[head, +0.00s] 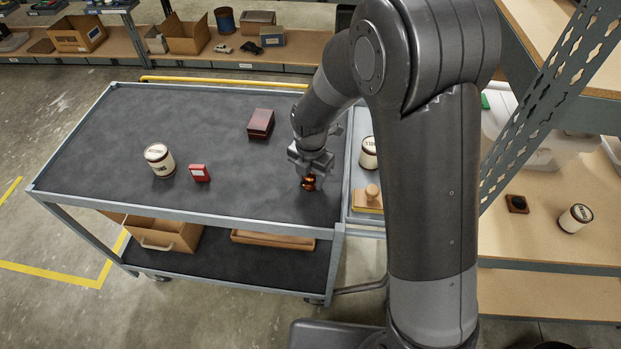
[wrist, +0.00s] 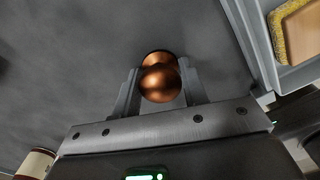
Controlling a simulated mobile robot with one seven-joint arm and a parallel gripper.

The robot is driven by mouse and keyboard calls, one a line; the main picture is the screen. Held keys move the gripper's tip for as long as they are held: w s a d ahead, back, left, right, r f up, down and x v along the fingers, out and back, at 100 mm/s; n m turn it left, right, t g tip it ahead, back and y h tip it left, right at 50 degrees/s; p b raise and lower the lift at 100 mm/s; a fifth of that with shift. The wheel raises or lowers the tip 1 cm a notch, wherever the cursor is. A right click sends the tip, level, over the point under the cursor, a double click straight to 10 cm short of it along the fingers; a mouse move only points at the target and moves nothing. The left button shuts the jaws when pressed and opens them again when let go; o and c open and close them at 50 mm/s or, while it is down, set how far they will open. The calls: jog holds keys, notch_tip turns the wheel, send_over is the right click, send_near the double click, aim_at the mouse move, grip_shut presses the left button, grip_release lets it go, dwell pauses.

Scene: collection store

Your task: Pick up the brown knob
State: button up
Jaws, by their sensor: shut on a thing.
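The brown knob (head: 309,184) is a shiny, copper-brown rounded piece near the right end of the cart's dark top. In the wrist view the knob (wrist: 160,78) sits between the two fingers. My gripper (head: 311,176) points down over the cart and is shut on the knob; it also shows in the wrist view (wrist: 159,88). Whether the knob touches the cart top or is just above it, I cannot tell. The gripper hides part of the knob in the head view.
The cart top (head: 110,130) also holds a white-and-brown tin (head: 159,160), a small red box (head: 200,173) and a dark red-brown box (head: 260,124). A grey side tray right of my gripper holds another tin (head: 369,153) and a yellow-based wooden-handled block (head: 369,199). Shelving stands at right.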

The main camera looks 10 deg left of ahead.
jog(key=c, duration=0.3)
